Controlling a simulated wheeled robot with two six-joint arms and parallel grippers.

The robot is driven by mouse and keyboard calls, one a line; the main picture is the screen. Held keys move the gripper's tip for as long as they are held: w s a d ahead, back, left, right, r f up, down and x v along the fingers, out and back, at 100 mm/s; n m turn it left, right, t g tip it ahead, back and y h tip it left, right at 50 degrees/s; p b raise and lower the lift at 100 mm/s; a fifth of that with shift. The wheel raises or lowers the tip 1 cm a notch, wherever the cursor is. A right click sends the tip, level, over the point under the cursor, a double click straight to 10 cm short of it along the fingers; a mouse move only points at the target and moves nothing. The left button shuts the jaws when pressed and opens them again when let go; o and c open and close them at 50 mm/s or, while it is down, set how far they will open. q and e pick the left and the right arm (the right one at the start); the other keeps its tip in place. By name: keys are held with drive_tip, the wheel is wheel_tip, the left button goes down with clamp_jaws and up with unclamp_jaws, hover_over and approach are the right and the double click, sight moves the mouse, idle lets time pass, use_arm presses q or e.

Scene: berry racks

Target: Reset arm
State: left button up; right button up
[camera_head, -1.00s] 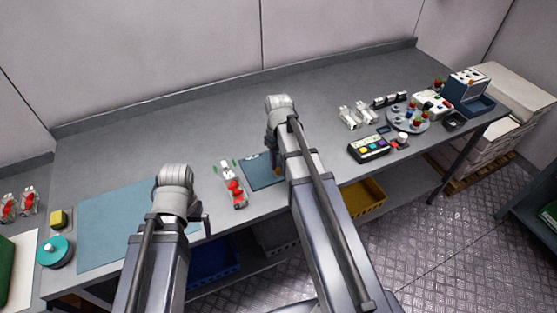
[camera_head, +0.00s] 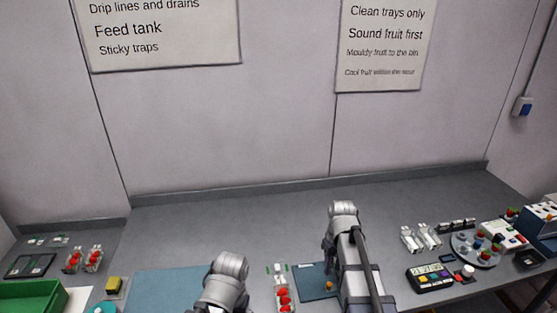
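My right arm reaches up over the bench, right of centre. My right gripper (camera_head: 328,246) hangs below its wrist, close to a small dark blue mat (camera_head: 311,272). It is small and partly hidden by the arm, so I cannot tell if its fingers are apart. I see nothing clearly held in it. My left arm's wrist shows at the bottom edge, in front of a large blue-grey mat (camera_head: 165,285). The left gripper is hidden behind the arm or below the frame edge.
A clear tray of red berries (camera_head: 284,299) stands between the arms. At right are empty clear trays (camera_head: 420,238), a dark keyed device (camera_head: 431,279) and a round grey plate (camera_head: 463,250) with berries. At left are a green crate (camera_head: 28,298) and a yellow block (camera_head: 113,286). The back bench is clear.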

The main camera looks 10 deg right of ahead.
drive_tip(key=s+a, duration=0.7)
drive_tip(key=a, duration=0.2)
drive_tip(key=s+a+f+h+b, duration=0.1)
drive_tip(key=s+a, duration=0.6)
drive_tip(key=a, duration=0.3)
drive_tip(key=shift+s+a+f+n, duration=0.2)
drive_tip(key=shift+s+a+n, duration=0.05)
drive_tip(key=shift+s+n, duration=0.15)
